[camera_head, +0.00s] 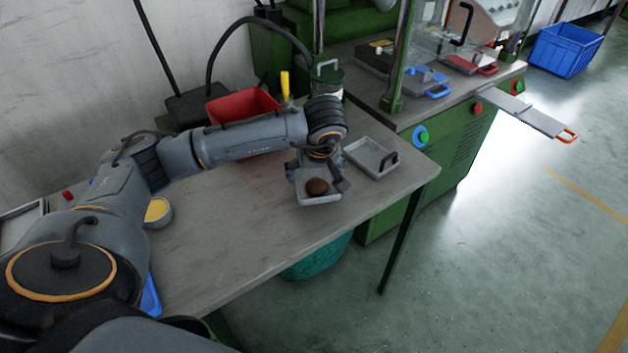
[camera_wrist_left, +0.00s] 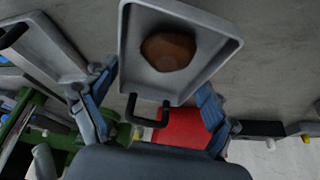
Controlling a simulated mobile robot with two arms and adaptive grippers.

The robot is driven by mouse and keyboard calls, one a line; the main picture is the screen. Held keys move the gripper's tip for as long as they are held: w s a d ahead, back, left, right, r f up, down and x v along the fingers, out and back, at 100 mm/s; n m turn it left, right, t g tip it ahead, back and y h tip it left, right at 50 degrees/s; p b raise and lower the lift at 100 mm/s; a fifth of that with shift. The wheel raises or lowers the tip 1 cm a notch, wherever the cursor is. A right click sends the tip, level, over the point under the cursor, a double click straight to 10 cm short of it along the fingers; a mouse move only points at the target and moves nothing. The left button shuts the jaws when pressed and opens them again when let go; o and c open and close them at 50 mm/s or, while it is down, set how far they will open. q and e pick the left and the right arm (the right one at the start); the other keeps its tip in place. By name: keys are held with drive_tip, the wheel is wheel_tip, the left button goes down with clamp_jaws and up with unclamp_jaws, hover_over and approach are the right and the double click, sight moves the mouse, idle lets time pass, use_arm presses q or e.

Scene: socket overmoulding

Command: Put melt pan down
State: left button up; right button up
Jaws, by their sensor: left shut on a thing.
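The melt pan (camera_head: 327,199) is a grey, shallow, square pan with a brown lump (camera_head: 317,187) in it. It is at my left gripper (camera_head: 319,166), over the right part of the grey table. In the left wrist view the pan (camera_wrist_left: 206,79) and its black handle (camera_wrist_left: 147,121) show between the two blue-grey fingers, and the gripper is shut on the pan. Whether the pan's underside touches the table cannot be told. A second grey pan (camera_head: 362,153) with a dark handle lies empty just to the right on the table. My right gripper is not in view.
The table (camera_head: 240,240) is clear in front of the pan. A red bin (camera_head: 240,106) stands behind my left arm, and a round tin with yellow contents (camera_head: 157,210) stands at left. A green machine bench (camera_head: 440,150) adjoins at right. A teal basket (camera_head: 318,263) is below.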

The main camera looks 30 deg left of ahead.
use_arm(q)
wheel_tip(320, 180, down, 3)
drive_tip(key=shift+w+a+f+p, duration=0.1)
drive_tip(key=shift+w+f+p, duration=0.1)
drive_tip(key=shift+p, duration=0.2)
drive_tip(key=shift+f, duration=0.25)
drive_tip(key=o, duration=1.2)
drive_tip(key=shift+r, duration=0.1)
drive_tip(key=shift+s+r, duration=0.1)
drive_tip(key=shift+r, duration=0.25)
drive_tip(key=v, duration=1.1)
drive_tip(key=shift+s+r+b, duration=0.1)
drive_tip(key=shift+r+b, duration=0.1)
drive_tip(key=shift+b, duration=0.1)
